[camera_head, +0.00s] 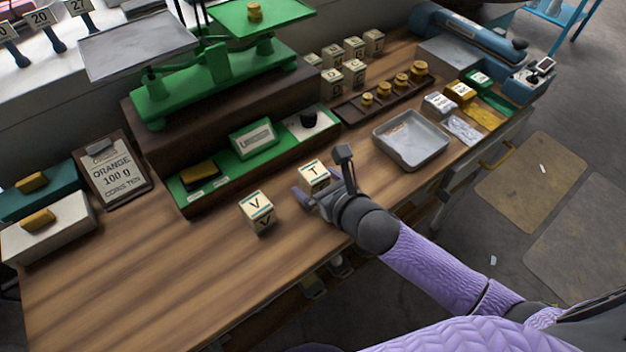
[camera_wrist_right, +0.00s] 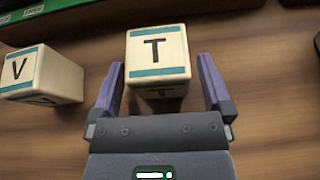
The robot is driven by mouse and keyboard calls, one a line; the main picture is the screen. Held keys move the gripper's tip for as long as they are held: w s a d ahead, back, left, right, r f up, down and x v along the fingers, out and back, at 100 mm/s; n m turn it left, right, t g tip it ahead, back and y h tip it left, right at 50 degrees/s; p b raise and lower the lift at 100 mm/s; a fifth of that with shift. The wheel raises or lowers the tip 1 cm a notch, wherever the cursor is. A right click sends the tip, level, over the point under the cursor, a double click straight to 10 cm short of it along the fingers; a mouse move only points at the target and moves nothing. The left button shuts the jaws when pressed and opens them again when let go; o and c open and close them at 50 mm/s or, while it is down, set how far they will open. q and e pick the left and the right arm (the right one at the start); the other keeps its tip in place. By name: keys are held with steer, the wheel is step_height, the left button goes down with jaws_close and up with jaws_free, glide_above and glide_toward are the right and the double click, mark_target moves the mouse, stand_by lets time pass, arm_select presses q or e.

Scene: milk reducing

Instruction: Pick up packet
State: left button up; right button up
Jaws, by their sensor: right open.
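A cream packet marked T (camera_head: 313,176) with teal bands stands on the wooden table. In the right wrist view the T packet (camera_wrist_right: 158,55) is straight ahead, at the mouth of the jaws. A like packet marked V (camera_head: 257,211) stands to its left, and it also shows in the right wrist view (camera_wrist_right: 40,75). My right gripper (camera_head: 318,194) is open just in front of the T packet. Its purple fingers (camera_wrist_right: 162,85) are spread to either side of the packet's near face, with no visible grip on it. My left gripper is not in view.
A green balance scale (camera_head: 210,85) stands on a raised base behind the packets. A grey metal tray (camera_head: 411,140) lies to the right, near a rack of brass weights (camera_head: 385,97). Several lettered packets (camera_head: 343,72) stand at the back. The front-left table is clear.

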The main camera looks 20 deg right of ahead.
steer(key=shift+x, duration=0.8)
steer(key=shift+s, duration=0.1)
steer(key=shift+c, duration=0.3)
steer(key=c, duration=1.3)
